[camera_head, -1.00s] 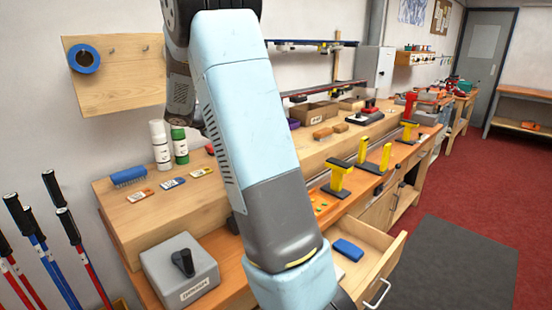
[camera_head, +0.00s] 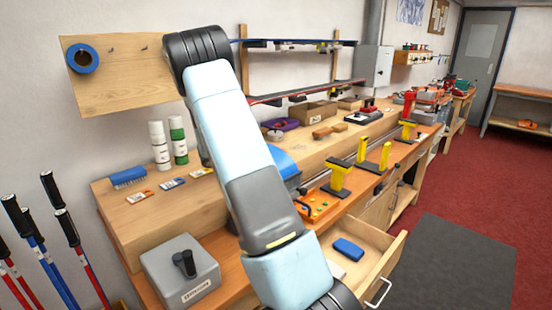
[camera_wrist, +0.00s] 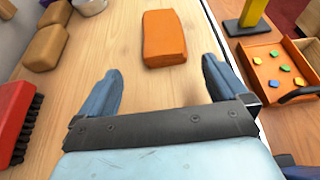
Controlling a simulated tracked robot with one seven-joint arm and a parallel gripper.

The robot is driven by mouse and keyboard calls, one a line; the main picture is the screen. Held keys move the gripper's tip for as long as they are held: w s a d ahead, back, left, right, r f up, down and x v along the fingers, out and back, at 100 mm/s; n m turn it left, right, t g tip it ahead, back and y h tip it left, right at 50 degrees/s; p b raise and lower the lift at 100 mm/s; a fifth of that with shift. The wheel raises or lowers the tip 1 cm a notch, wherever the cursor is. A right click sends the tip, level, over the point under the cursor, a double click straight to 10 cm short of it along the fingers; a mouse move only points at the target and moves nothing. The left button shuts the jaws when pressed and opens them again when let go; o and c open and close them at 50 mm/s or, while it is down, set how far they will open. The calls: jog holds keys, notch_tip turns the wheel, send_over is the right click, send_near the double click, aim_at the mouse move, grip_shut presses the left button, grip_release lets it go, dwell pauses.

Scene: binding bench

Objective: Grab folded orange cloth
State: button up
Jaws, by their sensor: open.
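The folded orange cloth (camera_wrist: 163,38) lies flat on the wooden bench top, upper middle in the wrist view. It looks like a thick, rounded slab. My gripper (camera_wrist: 160,72) is open above the bench, its two blue fingers spread wide with nothing between them. The cloth lies just beyond the fingertips, roughly centred between them, and no contact shows. In the head view I cannot make out the cloth, and my arm covers part of the bench.
In the wrist view, tan blocks (camera_wrist: 45,47) and a red brush (camera_wrist: 16,118) lie left. An orange tray (camera_wrist: 262,72) with coloured pieces and a yellow-topped stand (camera_wrist: 248,20) are right. In the head view, an open drawer (camera_head: 385,262) juts out in front.

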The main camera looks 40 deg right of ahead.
jog(key=shift+s+r+x, duration=0.1)
jog(key=shift+x, duration=1.7)
jog(key=shift+s+r+x, duration=0.1)
jog(key=shift+s+x, duration=0.05)
jog(key=shift+x, duration=1.65)
jog(key=shift+d, duration=0.1)
jog(key=c, duration=1)
jog(key=shift+r, duration=0.1)
